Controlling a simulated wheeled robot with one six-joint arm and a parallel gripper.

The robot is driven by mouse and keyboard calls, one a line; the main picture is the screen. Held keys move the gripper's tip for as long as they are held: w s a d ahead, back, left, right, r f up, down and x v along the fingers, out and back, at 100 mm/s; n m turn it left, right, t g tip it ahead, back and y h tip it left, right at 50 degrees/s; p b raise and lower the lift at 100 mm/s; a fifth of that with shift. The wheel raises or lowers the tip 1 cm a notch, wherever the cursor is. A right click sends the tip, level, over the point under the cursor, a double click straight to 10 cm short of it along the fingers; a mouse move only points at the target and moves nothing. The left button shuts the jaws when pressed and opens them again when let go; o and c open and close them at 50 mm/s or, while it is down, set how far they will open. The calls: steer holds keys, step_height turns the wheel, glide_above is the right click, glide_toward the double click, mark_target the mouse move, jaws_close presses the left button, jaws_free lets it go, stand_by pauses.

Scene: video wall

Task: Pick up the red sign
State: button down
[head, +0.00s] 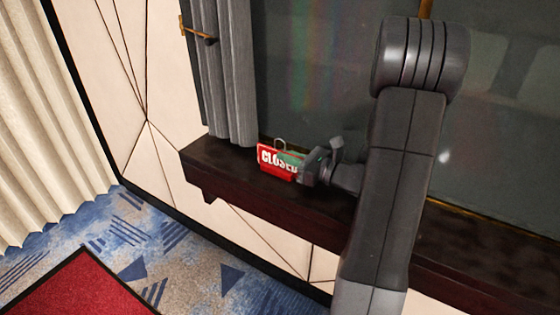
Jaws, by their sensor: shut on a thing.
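The red sign (270,167) with white "CLOSED" lettering is at the left end of a dark wooden ledge, with a thin loop at its top. My gripper (308,164) comes in from the right and is shut on the sign's right side, covering the last letters. A green patch shows behind or beside the sign, next to the gripper. I cannot tell whether the sign rests on the ledge or hangs just above it.
A grey curtain (227,80) hangs just behind the sign at the left. A large dark glass panel (320,70) rises behind the ledge (225,162). Patterned blue carpet (195,260) and a red mat (75,285) lie below at the left.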

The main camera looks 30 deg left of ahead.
step_height(320, 180, up, 10)
stand_by(0.7)
stand_by(0.4)
